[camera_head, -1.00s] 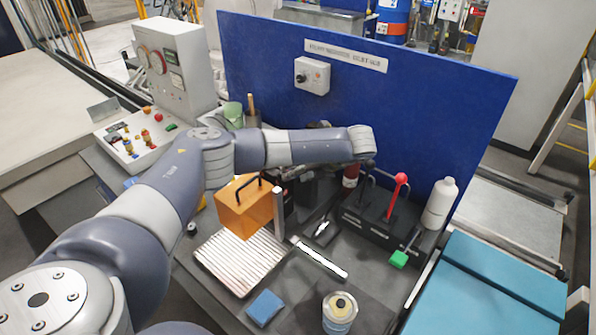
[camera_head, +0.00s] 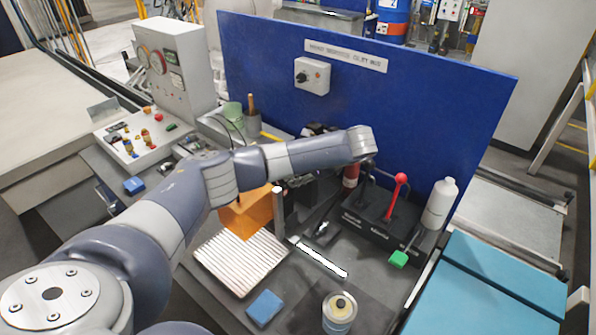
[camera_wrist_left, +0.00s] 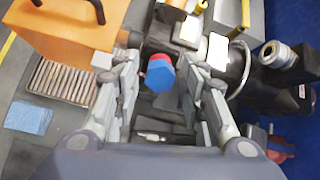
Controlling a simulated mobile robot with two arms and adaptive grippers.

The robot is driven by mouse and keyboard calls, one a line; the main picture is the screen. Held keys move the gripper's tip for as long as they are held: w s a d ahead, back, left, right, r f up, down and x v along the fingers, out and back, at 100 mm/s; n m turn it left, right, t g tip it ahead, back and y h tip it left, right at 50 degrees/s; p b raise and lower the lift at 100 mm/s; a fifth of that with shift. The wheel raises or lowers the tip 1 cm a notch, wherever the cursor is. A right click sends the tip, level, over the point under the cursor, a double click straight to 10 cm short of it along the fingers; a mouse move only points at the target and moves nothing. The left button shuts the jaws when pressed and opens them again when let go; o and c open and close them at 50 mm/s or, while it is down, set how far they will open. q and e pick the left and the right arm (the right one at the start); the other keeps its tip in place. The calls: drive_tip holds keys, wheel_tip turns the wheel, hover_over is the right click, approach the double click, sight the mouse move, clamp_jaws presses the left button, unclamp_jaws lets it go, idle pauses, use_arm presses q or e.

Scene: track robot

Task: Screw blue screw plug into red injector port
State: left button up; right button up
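The blue screw plug (camera_wrist_left: 162,80) shows in the left wrist view, its flat end facing the camera. The red injector port (camera_wrist_left: 155,59) shows as a small red rim just behind it. The plug appears against the port, but I cannot tell whether its thread is inside. In the head view my left forearm hides the plug and the port. My right gripper is in neither current view.
An orange block with a handle (camera_head: 246,215) stands near the ribbed tray (camera_head: 211,262). Black lever units with a red-knobbed lever (camera_head: 400,180), a white bottle (camera_head: 439,205) and a can (camera_head: 339,314) are to the right. The blue panel (camera_head: 430,100) closes off the back.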

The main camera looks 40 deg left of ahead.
use_arm(q)
drive_tip(key=n, duration=0.4)
drive_tip(key=shift+f+n, duration=0.1)
drive_tip(key=shift+n, duration=0.3)
drive_tip(key=n, duration=0.4)
clamp_jaws()
idle(0.3)
drive_tip(key=m, duration=0.9)
drive_tip(key=shift+m, duration=1.6)
